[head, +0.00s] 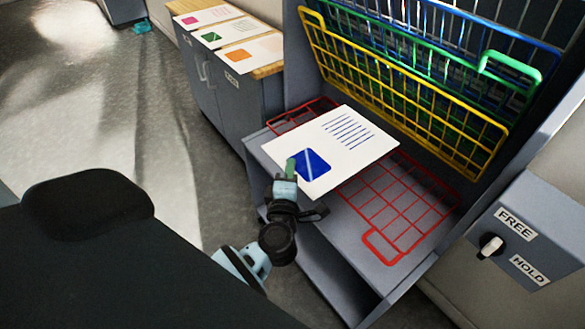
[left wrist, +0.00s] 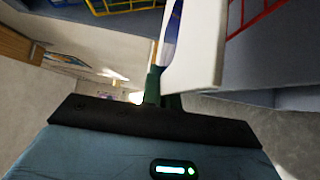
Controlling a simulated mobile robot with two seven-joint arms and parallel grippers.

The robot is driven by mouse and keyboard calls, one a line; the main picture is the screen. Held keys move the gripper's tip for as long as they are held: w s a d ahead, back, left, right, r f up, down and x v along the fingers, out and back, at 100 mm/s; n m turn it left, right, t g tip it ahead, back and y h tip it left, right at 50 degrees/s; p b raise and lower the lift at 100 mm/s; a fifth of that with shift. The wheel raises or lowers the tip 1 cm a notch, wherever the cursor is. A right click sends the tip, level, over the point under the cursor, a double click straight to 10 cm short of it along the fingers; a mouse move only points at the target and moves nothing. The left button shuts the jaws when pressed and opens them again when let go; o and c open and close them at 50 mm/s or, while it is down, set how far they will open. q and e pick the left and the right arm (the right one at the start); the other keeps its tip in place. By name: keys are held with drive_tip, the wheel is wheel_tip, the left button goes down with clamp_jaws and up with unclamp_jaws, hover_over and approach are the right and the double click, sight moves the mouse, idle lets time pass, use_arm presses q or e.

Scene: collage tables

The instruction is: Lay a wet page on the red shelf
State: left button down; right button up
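A white page (head: 338,148) with a blue square and blue lines is over the left and back part of the red wire shelf (head: 385,241). I cannot tell whether it touches the wires. My left gripper (head: 291,167) is at the page's near left edge, with a green fingertip showing on top. In the left wrist view the page (left wrist: 205,50) runs up from between the green fingers (left wrist: 162,85), which are shut on it. Part of the red shelf also shows there (left wrist: 250,15). My right gripper is out of view.
Yellow (head: 400,92), green (head: 510,62) and blue wire shelves are tilted up above the red one. Three pages, pink (head: 208,16), green (head: 222,32) and orange (head: 252,53), lie on a wooden-topped cabinet at left. A FREE/HOLD switch (head: 490,246) is at right.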

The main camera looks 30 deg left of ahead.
use_arm(q)
drive_tip(key=shift+w+f, duration=0.1)
drive_tip(key=shift+f, duration=0.25)
drive_tip(key=w+d+f+b, duration=0.1)
drive_tip(key=w+f+b, duration=0.1)
drive_tip(key=f+b, duration=0.1)
drive_tip(key=w+f+b, duration=0.2)
drive_tip(key=f+b, duration=0.1)
drive_tip(key=b, duration=0.1)
drive_tip(key=w+d+f+b, duration=0.1)
drive_tip(key=w+f+b, duration=0.2)
drive_tip(key=b, duration=0.1)
drive_tip(key=shift+d+f+b, duration=0.3)
drive_tip(key=shift+f+b, duration=0.05)
drive_tip(key=shift+w+d+f, duration=0.1)
drive_tip(key=shift+w+f, duration=0.05)
drive_tip(key=shift+f, duration=0.1)
drive_tip(key=c, duration=1.6)
unclamp_jaws()
drive_tip(key=o, duration=0.8)
drive_tip(key=shift+o, duration=0.2)
